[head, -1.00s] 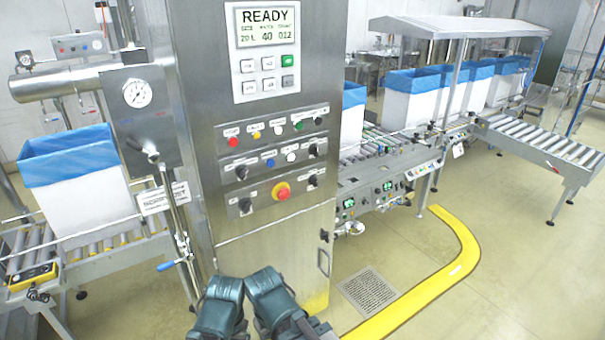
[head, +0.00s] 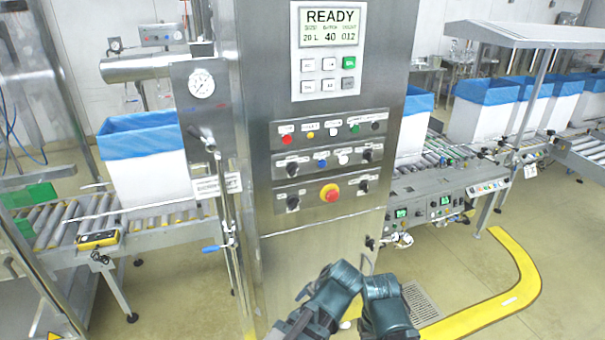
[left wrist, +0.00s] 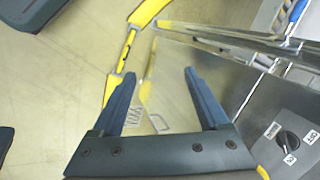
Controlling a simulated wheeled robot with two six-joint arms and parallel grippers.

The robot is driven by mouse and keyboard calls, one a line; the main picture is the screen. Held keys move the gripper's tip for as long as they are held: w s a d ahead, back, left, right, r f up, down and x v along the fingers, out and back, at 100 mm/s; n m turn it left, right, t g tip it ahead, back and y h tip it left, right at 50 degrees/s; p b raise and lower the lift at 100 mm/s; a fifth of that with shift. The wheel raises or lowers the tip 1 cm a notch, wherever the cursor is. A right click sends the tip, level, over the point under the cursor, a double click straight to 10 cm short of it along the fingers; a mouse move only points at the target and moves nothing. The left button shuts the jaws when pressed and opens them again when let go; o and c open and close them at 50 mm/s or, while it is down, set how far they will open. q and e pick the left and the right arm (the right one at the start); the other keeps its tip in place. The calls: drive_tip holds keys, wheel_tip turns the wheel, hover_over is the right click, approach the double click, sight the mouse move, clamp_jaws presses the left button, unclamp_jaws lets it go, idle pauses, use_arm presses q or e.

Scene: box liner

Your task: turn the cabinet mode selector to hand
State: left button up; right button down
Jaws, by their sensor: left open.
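The steel cabinet (head: 325,235) stands in the centre of the head view. Its panel has several black selector knobs, including a lower-left knob (head: 293,202) and a lower-right knob (head: 364,187) either side of a red emergency stop (head: 329,193). Their labels are too small to read there. In the left wrist view, a black selector knob (left wrist: 288,140) with small white labels shows at the lower right; its setting is unclear. My left gripper (left wrist: 159,73) is open and empty, apart from that knob. My arm links show at the bottom of the head view; my right gripper does not.
A vertical pipe with a blue-handled lever (head: 212,249) stands at the cabinet's left. Roller conveyors with blue-lined boxes (head: 147,160) run on both sides. A yellow floor line (head: 500,300) curves at the right. Open floor lies in front.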

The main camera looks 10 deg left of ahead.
use_arm(q)
drive_tip(key=w+a+r+m+t+y+p, duration=0.1)
drive_tip(key=w+a+r+m+t+y, duration=0.35)
drive_tip(key=w+r, duration=0.55)
drive_tip(key=m+t+y, duration=0.1)
drive_tip(key=m+t, duration=0.7)
drive_tip(key=m, duration=0.2)
approach(294, 172)
drive_tip(key=shift+n, duration=0.25)
drive_tip(key=x, duration=0.9)
drive_tip(key=shift+p, duration=0.4)
drive_tip(key=shift+s, duration=0.1)
clamp_jaws()
